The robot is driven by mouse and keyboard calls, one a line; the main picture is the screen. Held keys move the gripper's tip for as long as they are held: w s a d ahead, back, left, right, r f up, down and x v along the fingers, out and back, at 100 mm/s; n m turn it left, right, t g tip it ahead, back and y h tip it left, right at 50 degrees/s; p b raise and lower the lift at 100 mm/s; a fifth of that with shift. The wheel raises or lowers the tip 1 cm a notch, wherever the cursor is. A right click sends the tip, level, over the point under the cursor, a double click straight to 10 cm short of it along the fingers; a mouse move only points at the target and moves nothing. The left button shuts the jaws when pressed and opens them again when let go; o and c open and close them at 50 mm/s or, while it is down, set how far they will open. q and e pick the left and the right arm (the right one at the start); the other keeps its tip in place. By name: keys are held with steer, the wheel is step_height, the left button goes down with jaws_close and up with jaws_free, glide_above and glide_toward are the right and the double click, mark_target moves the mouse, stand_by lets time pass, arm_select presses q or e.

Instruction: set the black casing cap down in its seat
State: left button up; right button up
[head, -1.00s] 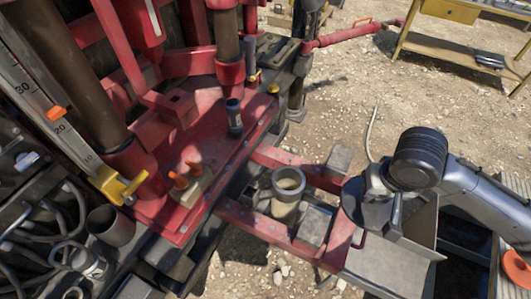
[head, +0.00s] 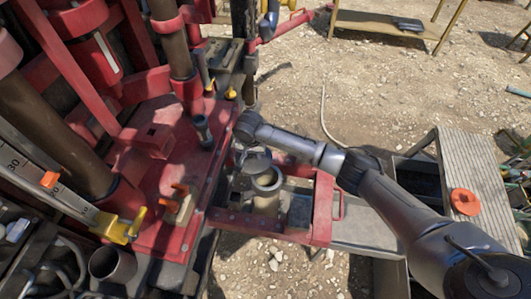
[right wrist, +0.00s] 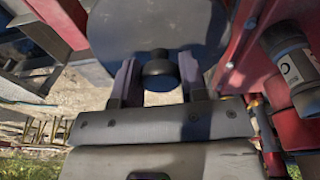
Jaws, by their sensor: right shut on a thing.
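The dark casing cap (head: 257,160) is a flat round plate. In the right wrist view it is the wide grey disc (right wrist: 160,25) with a short black knob (right wrist: 160,72) on it. My right gripper (head: 243,152) is small and partly hidden by its wrist in the head view. In the right wrist view its two fingers (right wrist: 158,66) are closed on the knob. The cap is close to the open mouth of an upright pipe (head: 266,180), at its upper-left side in the head view. I cannot tell whether they touch. My left gripper is not in view.
A dark cylinder (head: 203,130) stands on the red deck (head: 170,225), left of the cap; it also shows in the right wrist view (right wrist: 288,62).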

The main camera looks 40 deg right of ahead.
mark_target(267, 156)
steer(key=s+d+f, duration=0.1)
steer(key=f, duration=0.1)
steer(key=d+f+m, duration=0.1)
steer(key=d+f, duration=0.1)
steer(key=s+d+f+m+p, duration=0.1)
steer(key=f, duration=0.1)
steer(key=shift+s+d, duration=0.15)
steer(key=shift+s, duration=0.2)
steer(key=shift+f, duration=0.25)
steer(key=shift+f+b, duration=0.55)
steer(key=shift+b, duration=0.3)
step_height(267, 156, down, 6)
steer(key=b, duration=0.6)
steer(key=shift+r, duration=0.25)
steer(key=shift+f, duration=0.55)
stand_by(0.3)
